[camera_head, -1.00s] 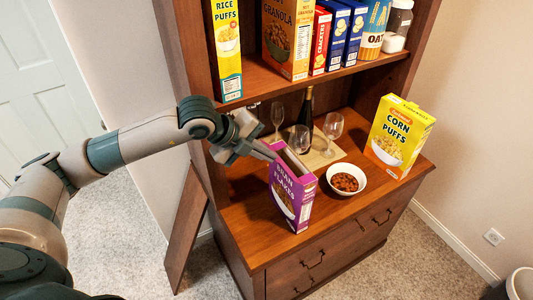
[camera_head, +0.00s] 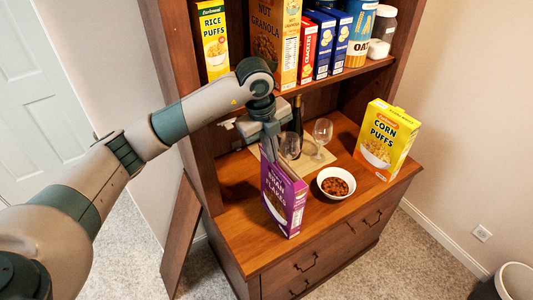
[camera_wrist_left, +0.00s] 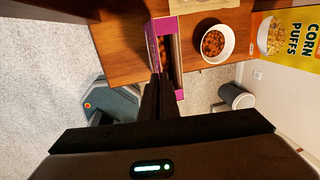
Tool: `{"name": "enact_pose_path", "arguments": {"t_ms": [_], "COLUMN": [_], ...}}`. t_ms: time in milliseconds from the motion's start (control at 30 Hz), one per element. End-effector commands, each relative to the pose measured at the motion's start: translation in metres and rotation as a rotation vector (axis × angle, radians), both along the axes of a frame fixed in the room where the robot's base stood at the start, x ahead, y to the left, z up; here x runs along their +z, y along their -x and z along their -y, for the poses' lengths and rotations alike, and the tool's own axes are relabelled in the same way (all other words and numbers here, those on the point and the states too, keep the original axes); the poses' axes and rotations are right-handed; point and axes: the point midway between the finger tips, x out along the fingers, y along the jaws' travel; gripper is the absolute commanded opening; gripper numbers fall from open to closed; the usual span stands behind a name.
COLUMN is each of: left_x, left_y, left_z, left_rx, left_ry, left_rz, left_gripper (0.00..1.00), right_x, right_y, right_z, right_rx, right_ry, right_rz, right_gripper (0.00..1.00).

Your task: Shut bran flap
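The purple bran flakes box (camera_head: 284,203) stands upright on the hutch counter near its front left. In the left wrist view the box (camera_wrist_left: 153,44) shows from above, with a long opening and a brown inside along its top. I cannot make out the flap clearly. My left gripper (camera_head: 270,152) points down at the back left of the box top. In the left wrist view its dark fingers (camera_wrist_left: 158,80) lie together at the box's near end, with nothing seen between them. Whether they touch the box is unclear. My right gripper is not in view.
A white bowl of cereal (camera_head: 335,183) stands right of the box, and wine glasses (camera_head: 322,135) and a dark bottle (camera_head: 297,115) stand behind. A yellow corn puffs box (camera_head: 388,140) is at the right. The shelf (camera_head: 345,76) with more boxes hangs above.

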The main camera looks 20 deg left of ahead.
Motion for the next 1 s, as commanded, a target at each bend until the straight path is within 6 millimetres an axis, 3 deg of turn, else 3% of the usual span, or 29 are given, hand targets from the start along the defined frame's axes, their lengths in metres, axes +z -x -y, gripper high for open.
{"name": "enact_pose_path", "arguments": {"t_ms": [633,700,733,1000], "left_x": [-0.0001,-0.0001,0.0000,0.0003], "left_y": [-0.0053,-0.0054,-0.0054,-0.0055], "left_z": [0.0040,0.0041,0.0041,0.0040], "left_rx": [0.001,0.001,0.001,0.001], "left_ry": [-0.049,-0.049,-0.049,-0.049], "left_rz": [-0.064,-0.064,-0.064,-0.063], "left_gripper": [0.00,0.18,0.21,0.21], "right_x": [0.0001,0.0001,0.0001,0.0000], "right_y": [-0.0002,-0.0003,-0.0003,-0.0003], "right_z": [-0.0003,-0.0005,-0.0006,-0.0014], "right_rx": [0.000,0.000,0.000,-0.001], "right_ry": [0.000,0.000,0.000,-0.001], "right_rz": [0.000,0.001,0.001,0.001], "right_gripper": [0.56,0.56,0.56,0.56]}}
